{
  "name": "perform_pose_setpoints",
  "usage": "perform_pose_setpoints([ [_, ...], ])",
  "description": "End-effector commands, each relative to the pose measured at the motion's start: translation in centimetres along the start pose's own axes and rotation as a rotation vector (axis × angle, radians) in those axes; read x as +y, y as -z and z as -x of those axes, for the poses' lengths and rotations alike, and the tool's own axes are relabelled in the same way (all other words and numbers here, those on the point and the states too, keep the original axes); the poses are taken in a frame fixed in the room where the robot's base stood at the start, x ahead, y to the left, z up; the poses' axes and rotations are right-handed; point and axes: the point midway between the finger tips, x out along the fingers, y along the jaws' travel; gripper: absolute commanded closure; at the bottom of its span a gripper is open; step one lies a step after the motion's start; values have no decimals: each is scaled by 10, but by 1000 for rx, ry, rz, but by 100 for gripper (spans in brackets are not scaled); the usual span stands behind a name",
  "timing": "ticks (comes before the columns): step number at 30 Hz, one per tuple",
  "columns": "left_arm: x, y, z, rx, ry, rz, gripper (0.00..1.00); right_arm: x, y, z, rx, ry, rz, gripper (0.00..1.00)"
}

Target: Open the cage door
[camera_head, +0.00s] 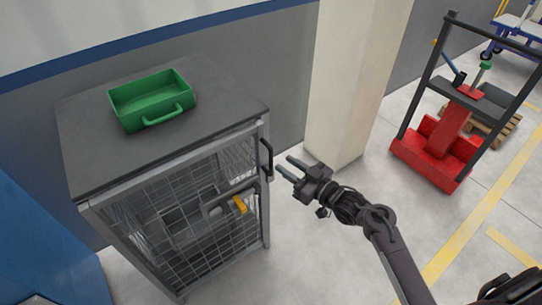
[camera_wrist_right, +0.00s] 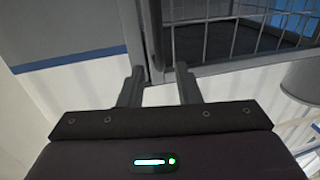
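The cage (camera_head: 160,170) is a grey cabinet with a dark flat top and wire-mesh front. Its mesh door (camera_head: 190,225) appears closed against the frame. A black upright handle (camera_head: 267,158) is at the door's right edge. My right gripper (camera_head: 284,165) is just right of the handle, fingers pointing at it and spread apart, with nothing held. In the right wrist view the open fingers (camera_wrist_right: 160,82) straddle the line of an upright dark bar, with mesh (camera_wrist_right: 225,40) to the right. I cannot tell whether they touch the bar. My left gripper is out of view.
A green tray with a handle (camera_head: 150,98) sits on the cage top. A pale pillar (camera_head: 350,85) stands behind my gripper. A red and black lift cart (camera_head: 440,145) is at the right. Floor before the cage is clear.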

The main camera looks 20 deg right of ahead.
Motion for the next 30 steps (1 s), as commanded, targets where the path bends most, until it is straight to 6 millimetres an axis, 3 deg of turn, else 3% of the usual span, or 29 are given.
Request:
perform_pose_setpoints([
  [12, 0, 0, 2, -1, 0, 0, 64, 0, 0, -62, -1, -2, -2, 70],
  [23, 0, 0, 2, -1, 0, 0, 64, 0, -1, -68, -3, -3, -1, 70],
  [30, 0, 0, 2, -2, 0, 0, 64, 0, -2, -68, -4, -3, -1, 98],
])
